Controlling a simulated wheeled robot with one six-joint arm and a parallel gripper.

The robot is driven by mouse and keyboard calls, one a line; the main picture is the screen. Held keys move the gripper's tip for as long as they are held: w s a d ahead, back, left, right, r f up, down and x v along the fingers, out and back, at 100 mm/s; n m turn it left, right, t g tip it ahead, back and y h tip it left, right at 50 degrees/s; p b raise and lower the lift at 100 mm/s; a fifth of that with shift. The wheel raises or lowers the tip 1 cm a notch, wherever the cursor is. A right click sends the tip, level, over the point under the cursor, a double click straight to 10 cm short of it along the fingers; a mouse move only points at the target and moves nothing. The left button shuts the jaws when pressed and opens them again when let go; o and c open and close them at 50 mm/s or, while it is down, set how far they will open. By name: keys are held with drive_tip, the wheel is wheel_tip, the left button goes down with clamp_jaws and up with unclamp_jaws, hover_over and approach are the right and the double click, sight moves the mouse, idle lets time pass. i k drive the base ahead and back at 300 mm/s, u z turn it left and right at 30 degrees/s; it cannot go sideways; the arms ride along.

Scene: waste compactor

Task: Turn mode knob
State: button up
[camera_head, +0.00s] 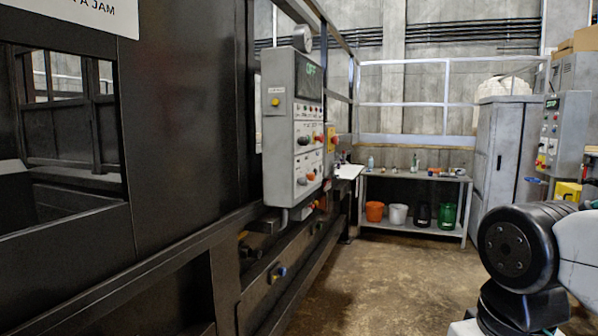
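A grey control box (277,150) is mounted on the dark machine wall, left of the picture's middle. Its front, seen at a steep angle, has a screen (309,72) with green text that seems to read OFF. Rows of small knobs and buttons (303,140) sit below the screen. They are too small to tell which one is the mode knob or how it is set. My gripper is out of view; only part of my arm shows at the lower right, well apart from the box.
The dark machine (185,140) fills the left side, with a long low rail (290,285) along it. The floor (375,285) ahead is clear. At the back stand a metal table (398,174) with buckets below, a grey cabinet (500,150) and another control panel (570,130).

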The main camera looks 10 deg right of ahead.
sight(303, 181)
drive_tip(key=k, duration=0.45)
drive_tip(key=z, duration=0.3)
drive_tip(key=i, duration=1.35)
drive_tip(key=u, duration=0.5)
